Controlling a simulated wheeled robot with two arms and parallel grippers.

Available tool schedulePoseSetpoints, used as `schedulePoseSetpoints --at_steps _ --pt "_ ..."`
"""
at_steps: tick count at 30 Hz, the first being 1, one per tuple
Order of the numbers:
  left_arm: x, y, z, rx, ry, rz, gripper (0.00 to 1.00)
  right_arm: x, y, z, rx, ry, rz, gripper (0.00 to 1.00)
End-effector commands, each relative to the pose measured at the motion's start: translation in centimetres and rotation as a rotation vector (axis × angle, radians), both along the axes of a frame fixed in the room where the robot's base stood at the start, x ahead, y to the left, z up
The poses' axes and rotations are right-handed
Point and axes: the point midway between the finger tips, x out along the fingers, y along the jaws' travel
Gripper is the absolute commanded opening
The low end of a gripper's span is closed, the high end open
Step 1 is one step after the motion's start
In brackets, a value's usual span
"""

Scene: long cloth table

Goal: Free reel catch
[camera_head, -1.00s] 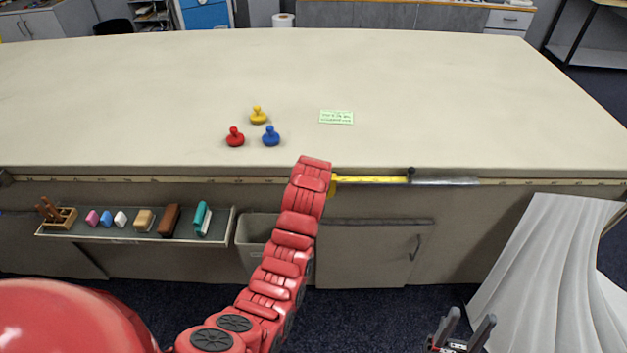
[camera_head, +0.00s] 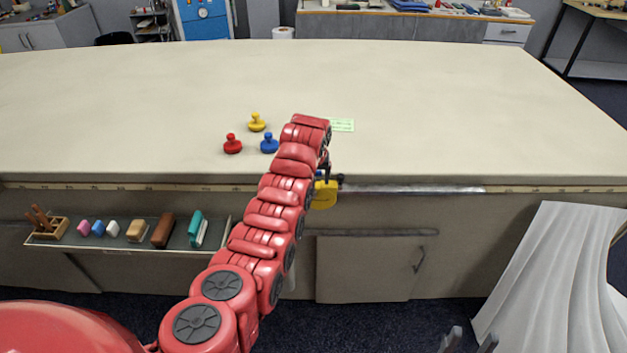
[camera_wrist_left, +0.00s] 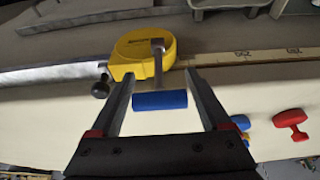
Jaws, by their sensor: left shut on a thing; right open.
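The yellow tape reel (camera_head: 325,195) sits at the table's front edge, partly behind my left arm. It shows whole in the left wrist view (camera_wrist_left: 143,52), with a black knob (camera_wrist_left: 100,88) close beside it. A metal lever ending in a blue crossbar (camera_wrist_left: 160,100) stands out from the reel between my left fingers. My left gripper (camera_wrist_left: 160,76) is shut on the blue crossbar, though the contact itself is hard to see. The black knob also shows in the head view (camera_head: 340,178). My right gripper (camera_head: 470,338) is open and empty, low in front of the table.
Red (camera_head: 232,144), yellow (camera_head: 257,122) and blue (camera_head: 269,143) knobbed pieces stand on the table (camera_head: 440,100), near a green card (camera_head: 342,125). A tray (camera_head: 100,242) of blocks hangs on the front at left. A grey rail (camera_head: 420,189) runs right of the reel. White cloth (camera_head: 545,270) drapes at right.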

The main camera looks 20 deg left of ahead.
Motion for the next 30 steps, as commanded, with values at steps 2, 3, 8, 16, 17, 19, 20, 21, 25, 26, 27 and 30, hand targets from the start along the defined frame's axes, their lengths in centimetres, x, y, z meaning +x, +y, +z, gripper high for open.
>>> schedulePoseSetpoints --at_steps 2,3,8,16,17,19,20,21,25,26,27,30 --pt "0.17 0.04 0.13 -0.002 0.000 0.002 0.00 0.00 0.00 -0.13 0.000 0.000 0.000 0.50" --pt "0.16 0.05 0.09 -0.002 0.001 0.002 0.00 -0.01 0.00 -0.15 0.000 0.000 0.000 0.50" --pt "0.13 0.05 0.04 -0.003 0.006 0.002 0.00 -0.01 0.00 -0.15 0.000 0.000 0.000 0.50" --pt "0.12 0.05 0.06 -0.003 0.007 0.002 0.00 0.00 0.00 -0.14 0.000 0.000 0.000 0.50" --pt "0.12 0.06 0.05 -0.003 0.007 0.002 0.85 0.00 0.00 -0.14 0.000 0.000 0.000 0.50" --pt "0.10 0.05 0.04 -0.003 0.008 0.001 0.97 -0.01 0.00 -0.15 0.000 0.000 0.000 0.50" --pt "0.11 0.05 0.04 -0.003 0.008 0.001 1.00 0.00 0.00 -0.14 0.000 0.000 0.000 0.50" --pt "0.10 0.05 0.03 -0.003 0.008 0.001 1.00 0.00 0.00 -0.15 0.000 0.000 0.000 0.50" --pt "0.08 0.03 0.00 -0.003 0.009 0.001 1.00 0.00 0.00 -0.15 0.000 0.000 0.000 0.50" --pt "0.07 0.03 0.00 -0.003 0.009 0.001 1.00 -0.01 0.00 -0.15 0.000 0.000 0.000 0.50" --pt "0.07 0.02 0.05 -0.003 0.009 0.001 1.00 0.00 0.00 -0.17 0.000 0.000 0.000 0.50" --pt "-0.01 -0.01 0.42 -0.002 0.008 0.000 1.00 0.00 0.00 -0.29 0.000 0.000 0.000 0.50"
